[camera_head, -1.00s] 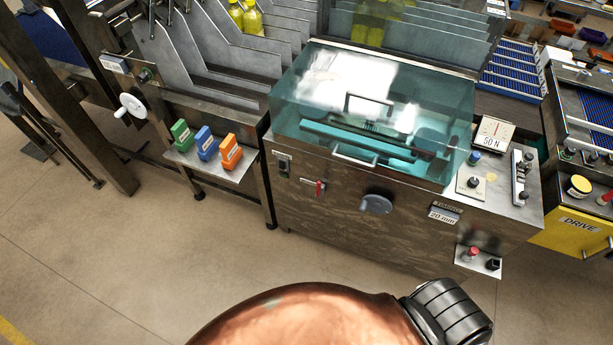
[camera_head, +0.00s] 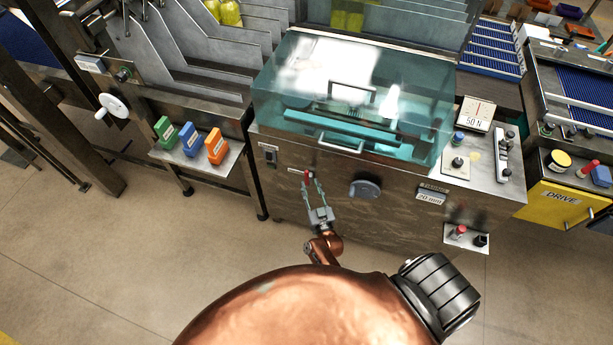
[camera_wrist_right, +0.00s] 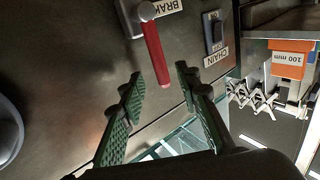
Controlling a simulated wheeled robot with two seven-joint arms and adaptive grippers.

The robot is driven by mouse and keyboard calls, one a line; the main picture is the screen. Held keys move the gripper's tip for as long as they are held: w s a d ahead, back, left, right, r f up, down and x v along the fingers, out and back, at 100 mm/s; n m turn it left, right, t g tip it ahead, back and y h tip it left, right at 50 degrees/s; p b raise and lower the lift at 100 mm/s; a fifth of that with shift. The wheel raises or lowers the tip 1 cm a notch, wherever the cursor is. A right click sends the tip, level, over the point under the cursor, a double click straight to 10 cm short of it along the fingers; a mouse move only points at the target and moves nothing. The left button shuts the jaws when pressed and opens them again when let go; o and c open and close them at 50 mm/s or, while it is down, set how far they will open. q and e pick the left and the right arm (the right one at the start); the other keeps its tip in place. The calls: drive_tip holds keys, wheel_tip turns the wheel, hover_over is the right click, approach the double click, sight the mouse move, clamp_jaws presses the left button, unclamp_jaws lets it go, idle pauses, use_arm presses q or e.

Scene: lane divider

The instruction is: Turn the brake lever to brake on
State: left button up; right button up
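The red brake lever (camera_head: 308,177) is on the front panel of the machine with the teal cover. In the right wrist view the lever (camera_wrist_right: 154,52) hangs from a metal pivot beside a partly cut-off label reading "BRAK" (camera_wrist_right: 168,7). My right gripper (camera_head: 312,183) is at the panel, just below and around the lever in the picture. In the wrist view the right gripper (camera_wrist_right: 161,76) is open, with green-padded fingers apart and the lever's free end appearing between the tips. I cannot tell whether they touch. My left gripper is not in view.
A grey knob (camera_head: 365,188) sits right of the lever. A switch labelled "CHAIN" (camera_wrist_right: 213,35) is beside it. The clear teal cover (camera_head: 350,100) and its handle are above. A shelf (camera_head: 200,165) with green, blue and orange blocks stands left. The floor in front is bare.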

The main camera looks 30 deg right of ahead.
sight(307, 177)
drive_tip(key=b+x, duration=0.1)
drive_tip(key=x, duration=0.4)
drive_tip(key=shift+w+f+b, duration=0.15)
drive_tip(key=shift+w+b, duration=0.15)
drive_tip(key=shift+b, duration=0.1)
drive_tip(key=shift+w+d, duration=0.1)
drive_tip(key=shift+w, duration=0.05)
drive_tip(key=shift+c, duration=0.9)
drive_tip(key=c, duration=0.6)
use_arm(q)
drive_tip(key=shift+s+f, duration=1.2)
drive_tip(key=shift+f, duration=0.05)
use_arm(e)
clamp_jaws()
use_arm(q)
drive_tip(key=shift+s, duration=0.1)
